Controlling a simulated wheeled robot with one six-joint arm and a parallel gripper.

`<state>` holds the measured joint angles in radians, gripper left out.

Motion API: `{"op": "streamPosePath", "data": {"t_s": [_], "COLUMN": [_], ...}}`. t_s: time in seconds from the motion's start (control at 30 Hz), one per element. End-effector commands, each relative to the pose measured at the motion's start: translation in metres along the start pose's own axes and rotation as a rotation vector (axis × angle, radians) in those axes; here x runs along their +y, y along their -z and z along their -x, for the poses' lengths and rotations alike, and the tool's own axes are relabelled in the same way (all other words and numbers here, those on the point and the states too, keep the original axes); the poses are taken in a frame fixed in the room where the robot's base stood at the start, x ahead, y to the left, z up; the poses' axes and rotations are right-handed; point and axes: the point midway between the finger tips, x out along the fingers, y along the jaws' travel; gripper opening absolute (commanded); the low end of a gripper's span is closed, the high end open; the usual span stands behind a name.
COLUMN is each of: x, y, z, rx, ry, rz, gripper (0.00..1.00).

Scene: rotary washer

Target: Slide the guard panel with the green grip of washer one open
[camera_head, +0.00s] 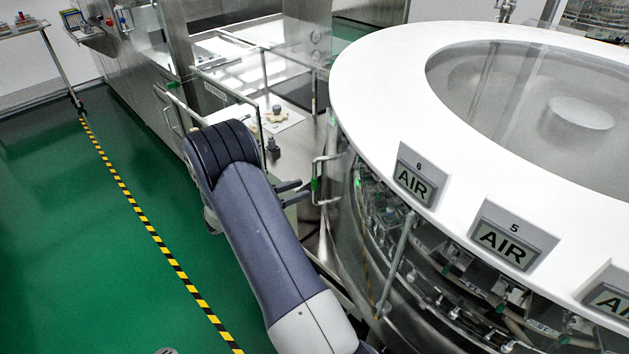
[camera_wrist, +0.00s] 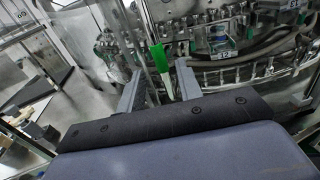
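The guard panel of the rotary washer (camera_head: 340,215) is clear and stands at the left side of the round machine. Its upright handle with the green grip (camera_head: 315,184) sticks out toward my gripper. In the wrist view the green grip (camera_wrist: 160,58) shows upright between the two fingers. My gripper (camera_head: 303,190) is open and empty, with its fingertips just left of the handle in the head view. In the wrist view my gripper (camera_wrist: 158,72) has one finger on each side of the grip, with gaps. I cannot tell whether the tips reach past the grip.
The washer's white round top (camera_head: 400,110) carries AIR signs (camera_head: 415,182) along its rim. A steel machine with railings (camera_head: 265,85) stands behind my arm. Green floor with a yellow-black stripe (camera_head: 150,230) is free at left.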

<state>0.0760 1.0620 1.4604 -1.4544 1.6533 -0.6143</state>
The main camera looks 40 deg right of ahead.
Motion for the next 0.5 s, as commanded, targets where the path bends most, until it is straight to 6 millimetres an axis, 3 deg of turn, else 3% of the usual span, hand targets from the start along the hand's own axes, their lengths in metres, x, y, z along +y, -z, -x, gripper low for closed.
{"op": "streamPosePath", "data": {"t_s": [0.23, 0.5], "x": [-0.001, 0.0], "y": [-0.002, 0.0], "z": [-0.042, -0.056], "rx": [0.0, 0.0], "ry": [0.003, 0.0], "rz": [0.001, 0.001], "gripper": [0.34, 0.34]}}
